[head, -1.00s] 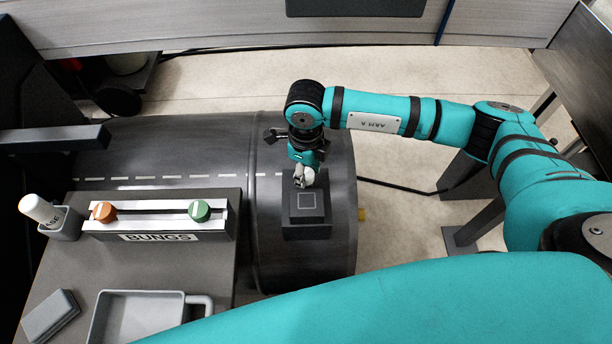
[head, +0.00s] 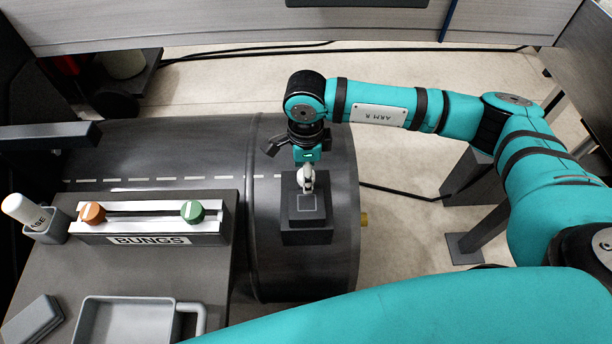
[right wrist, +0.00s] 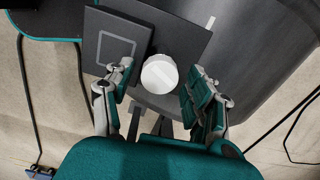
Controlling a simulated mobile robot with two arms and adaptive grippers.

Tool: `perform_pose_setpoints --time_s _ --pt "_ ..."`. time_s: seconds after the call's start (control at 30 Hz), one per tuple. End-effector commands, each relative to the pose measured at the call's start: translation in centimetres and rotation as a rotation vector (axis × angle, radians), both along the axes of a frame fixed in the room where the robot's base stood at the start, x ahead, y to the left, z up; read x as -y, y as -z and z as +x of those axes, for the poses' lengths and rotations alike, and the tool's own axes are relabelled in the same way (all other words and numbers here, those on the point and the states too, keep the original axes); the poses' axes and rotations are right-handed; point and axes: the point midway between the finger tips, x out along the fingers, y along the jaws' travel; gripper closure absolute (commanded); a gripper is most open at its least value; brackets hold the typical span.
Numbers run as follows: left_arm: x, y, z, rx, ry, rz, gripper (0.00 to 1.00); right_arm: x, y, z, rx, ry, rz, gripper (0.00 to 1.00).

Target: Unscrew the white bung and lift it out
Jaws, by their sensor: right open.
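The white bung (right wrist: 160,73) shows in the right wrist view as a round white cap with a lighter band across it. It sits on a dark fitting beside a raised block (right wrist: 112,49) marked with a square outline. My right gripper (right wrist: 157,82) is open, with one finger on each side of the bung and a visible gap on both sides. In the head view my right gripper (head: 306,178) points down at the dark float (head: 330,262), just behind the block (head: 307,207). The bung is mostly hidden there. My left gripper is out of view.
A bench at left holds a rack labelled BUNGS (head: 150,240) with an orange bung (head: 92,214) and a green bung (head: 191,212). A white-capped bottle (head: 22,209) in a holder, a grey tray (head: 190,328) and a grey block (head: 32,318) are nearby.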

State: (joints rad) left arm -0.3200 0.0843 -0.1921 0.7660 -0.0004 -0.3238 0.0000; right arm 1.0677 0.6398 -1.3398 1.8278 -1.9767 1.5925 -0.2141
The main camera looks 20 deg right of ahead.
Motion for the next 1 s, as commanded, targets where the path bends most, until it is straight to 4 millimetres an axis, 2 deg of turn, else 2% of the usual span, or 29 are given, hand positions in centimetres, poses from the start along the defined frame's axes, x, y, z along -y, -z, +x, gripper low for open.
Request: perform_pose_setpoints --time_s 0.33,0.7,1.0 --pt "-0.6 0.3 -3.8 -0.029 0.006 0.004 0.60 0.0 -2.1 0.0 0.000 0.000 0.001 0.44" --pt "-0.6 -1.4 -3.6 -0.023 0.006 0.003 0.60 0.0 -5.6 0.0 0.000 0.000 0.000 0.44" --pt "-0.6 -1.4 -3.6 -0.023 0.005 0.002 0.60 0.0 -5.9 0.0 0.000 0.000 0.000 0.44"
